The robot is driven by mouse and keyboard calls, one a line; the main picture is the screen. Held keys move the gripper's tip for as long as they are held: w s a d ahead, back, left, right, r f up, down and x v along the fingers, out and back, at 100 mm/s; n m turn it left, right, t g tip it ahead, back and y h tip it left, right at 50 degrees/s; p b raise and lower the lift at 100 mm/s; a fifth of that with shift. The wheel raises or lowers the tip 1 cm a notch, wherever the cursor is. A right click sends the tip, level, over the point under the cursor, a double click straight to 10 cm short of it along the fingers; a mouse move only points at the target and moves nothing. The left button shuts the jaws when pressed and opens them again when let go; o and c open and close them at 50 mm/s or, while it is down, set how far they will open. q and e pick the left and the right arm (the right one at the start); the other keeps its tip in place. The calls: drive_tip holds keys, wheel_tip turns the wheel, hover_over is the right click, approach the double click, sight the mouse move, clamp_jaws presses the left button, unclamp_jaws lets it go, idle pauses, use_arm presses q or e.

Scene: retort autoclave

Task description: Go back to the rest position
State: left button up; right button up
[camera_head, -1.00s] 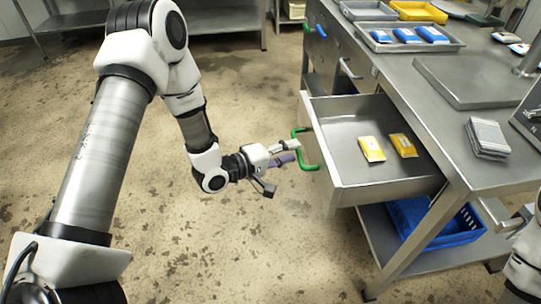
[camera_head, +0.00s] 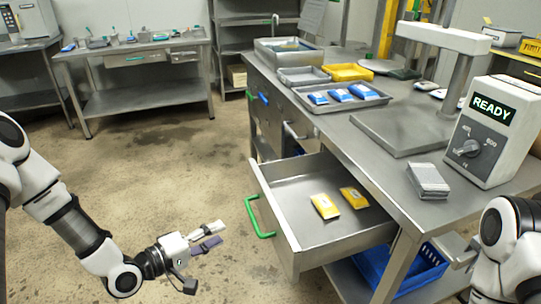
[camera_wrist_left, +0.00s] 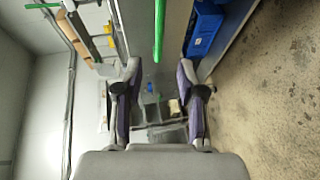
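My left gripper (camera_head: 207,239) is open and empty, in the air above the floor, left of the pulled-out drawer (camera_head: 287,191). It is apart from the drawer's green handle (camera_head: 256,220). In the left wrist view the two fingers of this gripper (camera_wrist_left: 161,92) stand wide apart with nothing between them.
The steel table (camera_head: 375,150) carries a tray (camera_head: 368,97) of blue packets, a stack of grey sheets (camera_head: 428,181) and a device reading READY (camera_head: 490,130). A blue crate (camera_head: 425,268) sits below. The floor (camera_head: 185,165) at left is clear.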

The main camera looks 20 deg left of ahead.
use_arm(q)
drive_tip(key=s+d+f+m+g+y, duration=0.25)
drive_tip(key=s+f+g, duration=0.35)
drive_tip(key=f, duration=0.4)
drive_tip(key=s+d+f+m+g+y, duration=0.2)
drive_tip(key=s+d+f+g, duration=0.15)
drive_tip(key=s+f, duration=0.65)
drive_tip(key=s+a+f+m+g+y, duration=0.4)
drive_tip(key=s+a+m, duration=0.1)
drive_tip(key=s, duration=0.3)
wheel_tip(320, 180, up, 12)
drive_tip(key=p, duration=1.2)
drive_tip(key=shift+w+a, duration=0.15)
